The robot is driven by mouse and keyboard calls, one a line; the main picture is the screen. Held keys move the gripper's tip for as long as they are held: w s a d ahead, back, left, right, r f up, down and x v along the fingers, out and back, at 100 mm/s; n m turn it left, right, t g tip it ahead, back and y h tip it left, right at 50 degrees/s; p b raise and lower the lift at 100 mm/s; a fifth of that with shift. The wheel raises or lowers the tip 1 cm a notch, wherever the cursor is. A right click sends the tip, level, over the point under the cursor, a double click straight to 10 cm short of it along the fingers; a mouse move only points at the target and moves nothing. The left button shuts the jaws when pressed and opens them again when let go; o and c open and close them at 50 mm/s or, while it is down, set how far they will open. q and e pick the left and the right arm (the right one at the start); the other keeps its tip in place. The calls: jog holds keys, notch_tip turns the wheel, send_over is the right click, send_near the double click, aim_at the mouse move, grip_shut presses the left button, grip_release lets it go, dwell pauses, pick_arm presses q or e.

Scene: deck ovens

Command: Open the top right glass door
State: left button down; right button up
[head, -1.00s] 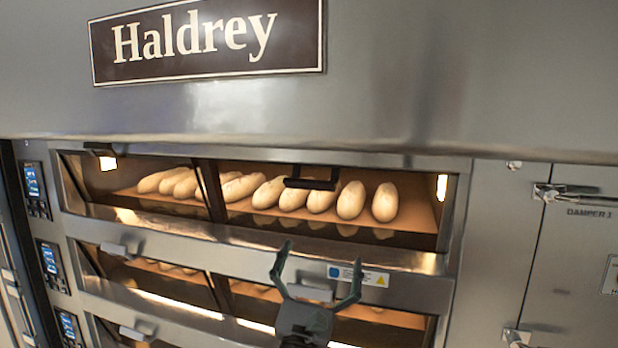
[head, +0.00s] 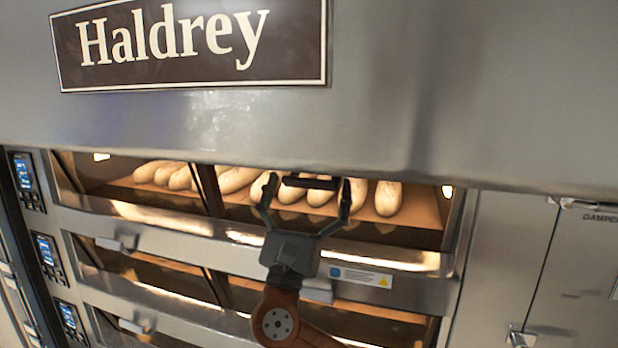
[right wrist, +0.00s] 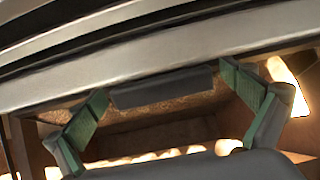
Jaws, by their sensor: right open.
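The top right glass door (head: 421,210) is in the upper deck of the oven in the head view and looks shut. Its dark bar handle (head: 310,182) is at the door's upper edge, with bread loaves seen through the glass behind it. My right gripper (head: 307,187) is open, with one finger at each end of the handle. In the right wrist view the handle (right wrist: 163,88) lies between the green-padded fingers (right wrist: 166,100), near their tips. I cannot tell whether the fingers touch it. My left gripper is not in view.
The steel hood with the Haldrey sign (head: 190,45) overhangs close above the door. A lower deck with its own doors and grey handle (head: 318,291) is below. Control screens (head: 25,172) line the left. A damper panel (head: 580,270) is at the right.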

jog(key=shift+w+f, duration=0.1)
jog(key=shift+w, duration=0.1)
jog(key=shift+c, duration=1.3)
jog(key=shift+s, duration=0.15)
jog(key=c, duration=1.5)
jog(key=shift+o, duration=0.2)
jog(key=shift+s+a+r+g+y+p, duration=0.1)
jog(key=shift+s+r+g+y+p, duration=0.2)
jog(key=shift+r+g+p, duration=0.6)
jog(key=shift+f+g+p, duration=0.1)
jog(key=shift+g+p, duration=0.2)
jog(key=shift+p, duration=0.25)
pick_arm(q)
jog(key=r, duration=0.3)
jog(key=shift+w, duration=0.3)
pick_arm(e)
jog(key=shift+f, duration=0.1)
